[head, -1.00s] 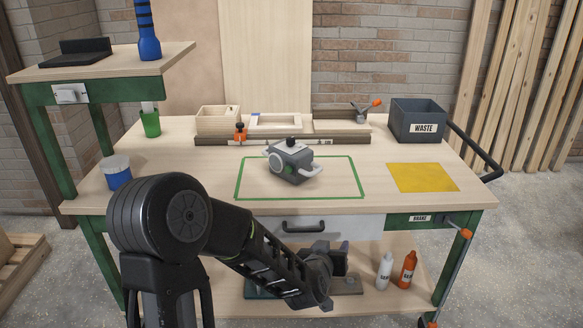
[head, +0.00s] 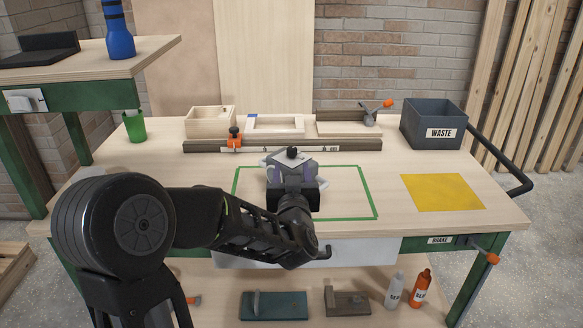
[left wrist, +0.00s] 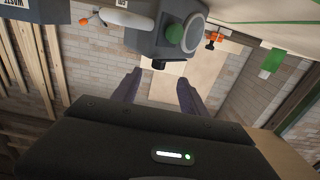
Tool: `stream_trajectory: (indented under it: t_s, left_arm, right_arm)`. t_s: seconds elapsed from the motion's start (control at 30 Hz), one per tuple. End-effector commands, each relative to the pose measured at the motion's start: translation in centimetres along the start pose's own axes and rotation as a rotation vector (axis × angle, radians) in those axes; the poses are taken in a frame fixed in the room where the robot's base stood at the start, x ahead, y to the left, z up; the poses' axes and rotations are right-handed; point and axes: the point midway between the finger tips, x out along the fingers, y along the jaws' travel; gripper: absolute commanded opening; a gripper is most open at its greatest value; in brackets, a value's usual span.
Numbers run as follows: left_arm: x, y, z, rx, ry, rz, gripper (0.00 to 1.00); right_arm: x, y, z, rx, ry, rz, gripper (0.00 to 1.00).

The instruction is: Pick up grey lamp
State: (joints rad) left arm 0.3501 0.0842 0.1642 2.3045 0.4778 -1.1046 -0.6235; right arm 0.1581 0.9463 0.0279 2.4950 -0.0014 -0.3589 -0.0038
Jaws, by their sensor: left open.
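The grey lamp (head: 293,157) is a boxy grey body with a black knob on top. It stands on the worktable inside the green outlined rectangle. Its near side is mostly hidden behind my left gripper (head: 292,180). In the left wrist view the lamp (left wrist: 150,38) shows at the top, tilted in the picture, with a round green knob and a white handle part. My left gripper is open, and its two fingers (left wrist: 157,90) point toward the lamp with nothing between them. I cannot tell whether they touch it. My right gripper is not in view.
Behind the lamp is a long rail (head: 300,144) with an orange clamp and wooden trays. A dark waste bin (head: 433,123) stands at the back right, with a yellow square (head: 443,192) in front. A green cup (head: 135,127) stands at left.

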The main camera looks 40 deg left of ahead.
Motion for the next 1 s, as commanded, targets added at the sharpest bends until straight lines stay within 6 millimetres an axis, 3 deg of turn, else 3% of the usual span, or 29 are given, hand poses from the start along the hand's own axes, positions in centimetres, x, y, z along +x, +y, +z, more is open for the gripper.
stream_trajectory:
  t_s: [0.27,0.53,0.87,1.0]
  left_arm:
    - [0.1,0.0,0.0,0.000,-0.001,0.001,0.51]
    - [2.5,0.1,0.1,0.000,-0.002,0.001,0.51]
    - [2.8,0.1,0.1,0.000,-0.001,0.001,0.51]
    - [4.0,0.1,0.2,0.000,-0.003,0.001,0.51]
  right_arm:
    - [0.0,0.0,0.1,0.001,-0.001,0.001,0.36]
    - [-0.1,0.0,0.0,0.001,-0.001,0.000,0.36]
    - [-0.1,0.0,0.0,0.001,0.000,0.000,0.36]
    - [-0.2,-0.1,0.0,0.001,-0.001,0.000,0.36]
